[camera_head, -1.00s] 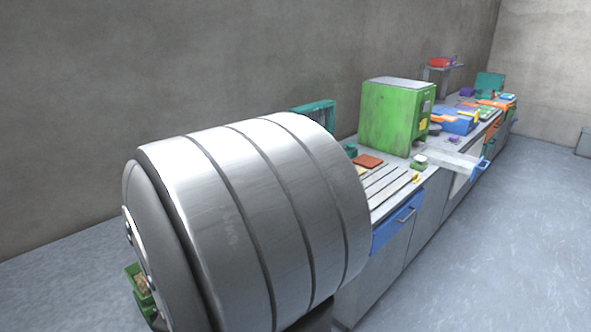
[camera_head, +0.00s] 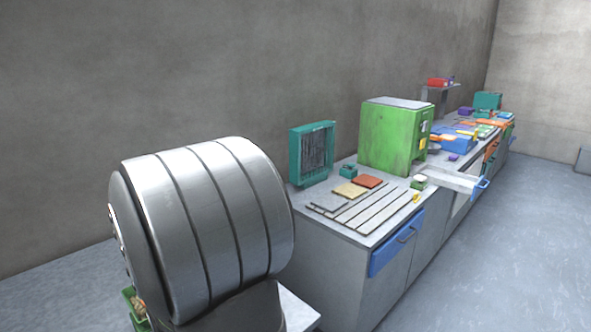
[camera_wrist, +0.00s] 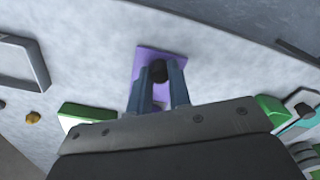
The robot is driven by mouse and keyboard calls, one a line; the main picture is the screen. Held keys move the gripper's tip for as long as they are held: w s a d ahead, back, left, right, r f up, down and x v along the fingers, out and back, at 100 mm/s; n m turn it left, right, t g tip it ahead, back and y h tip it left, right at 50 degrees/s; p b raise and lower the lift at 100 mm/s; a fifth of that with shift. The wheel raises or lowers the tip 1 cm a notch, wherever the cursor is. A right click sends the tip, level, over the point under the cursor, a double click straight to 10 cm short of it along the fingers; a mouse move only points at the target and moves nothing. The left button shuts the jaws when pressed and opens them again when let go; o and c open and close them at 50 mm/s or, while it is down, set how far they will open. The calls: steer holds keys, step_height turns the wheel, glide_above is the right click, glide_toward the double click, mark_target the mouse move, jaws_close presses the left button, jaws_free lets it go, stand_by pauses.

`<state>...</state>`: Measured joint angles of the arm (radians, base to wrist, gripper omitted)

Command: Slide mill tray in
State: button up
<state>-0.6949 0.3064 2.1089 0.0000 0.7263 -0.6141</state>
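A green box-shaped machine (camera_head: 388,138), perhaps the mill, stands on the long grey bench in the head view. A pale drawer or tray (camera_head: 450,179) sticks out at the bench's front edge to its right, with a blue handle (camera_head: 481,188). I cannot tell whether this is the mill tray. In the wrist view my gripper (camera_wrist: 158,66) has its two blue-grey fingers apart, with a round black knob (camera_wrist: 158,71) between the tips. A purple plate (camera_wrist: 150,55) lies behind the knob. Whether the fingers press on the knob is unclear. The gripper is hidden in the head view.
A teal rack (camera_head: 312,153) and a slatted panel (camera_head: 370,212) are on the near bench. A blue drawer front (camera_head: 396,243) is below. A blue bin (camera_head: 455,140) stands farther along. A grey frame (camera_wrist: 22,63) shows in the wrist view.

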jaws_close()
steer(key=shift+w+a, duration=3.6)
steer(key=shift+w, duration=0.05)
steer(key=o, duration=0.5)
jaws_free()
step_height(320, 180, up, 8)
steer(key=shift+f, duration=0.25)
